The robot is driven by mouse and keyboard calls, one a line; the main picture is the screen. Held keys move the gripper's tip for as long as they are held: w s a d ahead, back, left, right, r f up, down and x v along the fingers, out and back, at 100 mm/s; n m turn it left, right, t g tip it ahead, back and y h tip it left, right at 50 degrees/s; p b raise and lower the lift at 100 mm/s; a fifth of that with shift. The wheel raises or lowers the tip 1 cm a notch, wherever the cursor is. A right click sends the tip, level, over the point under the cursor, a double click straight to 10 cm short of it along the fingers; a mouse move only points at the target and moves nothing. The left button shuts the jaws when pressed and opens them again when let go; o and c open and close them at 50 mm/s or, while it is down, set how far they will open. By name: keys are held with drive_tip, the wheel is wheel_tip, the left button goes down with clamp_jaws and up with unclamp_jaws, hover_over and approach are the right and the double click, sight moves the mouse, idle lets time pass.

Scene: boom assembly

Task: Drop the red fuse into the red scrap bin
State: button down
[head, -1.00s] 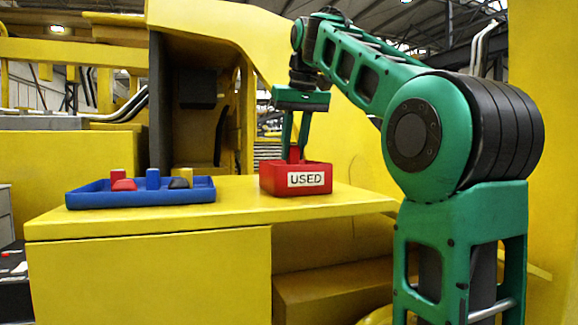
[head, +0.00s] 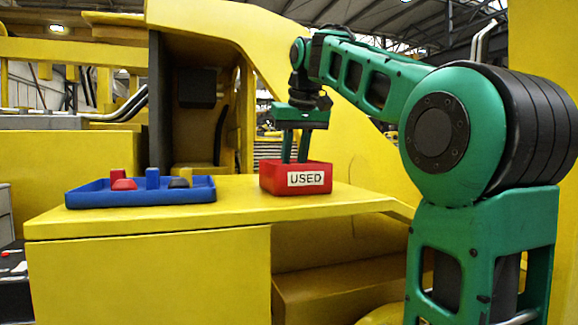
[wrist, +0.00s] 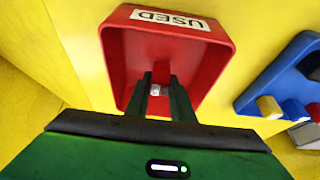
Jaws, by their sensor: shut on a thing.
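The red scrap bin (head: 270,178), labelled "USED", stands on the yellow deck. It also shows in the wrist view (wrist: 218,72). My gripper (head: 294,160) points straight down, with its fingertips below the bin's rim in the head view. In the wrist view my gripper (wrist: 158,82) is over the bin's inside, shut on the red fuse. I cannot tell whether the fuse touches the bin floor.
A blue tray (head: 100,200) stands left of the bin. It holds a red piece (head: 122,184), a blue cylinder (head: 152,178), and yellow and black pieces. Bare yellow deck lies between tray and bin. A yellow housing rises behind.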

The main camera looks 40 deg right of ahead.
drive_tip(key=shift+f, duration=0.3)
drive_tip(key=c, duration=1.5)
unclamp_jaws()
drive_tip(key=shift+c, duration=0.2)
drive_tip(key=shift+r, duration=0.2)
drive_tip(key=shift+a+r, duration=0.1)
drive_tip(key=shift+r, duration=0.35)
drive_tip(key=v, duration=0.7)
drive_tip(key=shift+r, duration=0.25)
drive_tip(key=shift+s, duration=0.2)
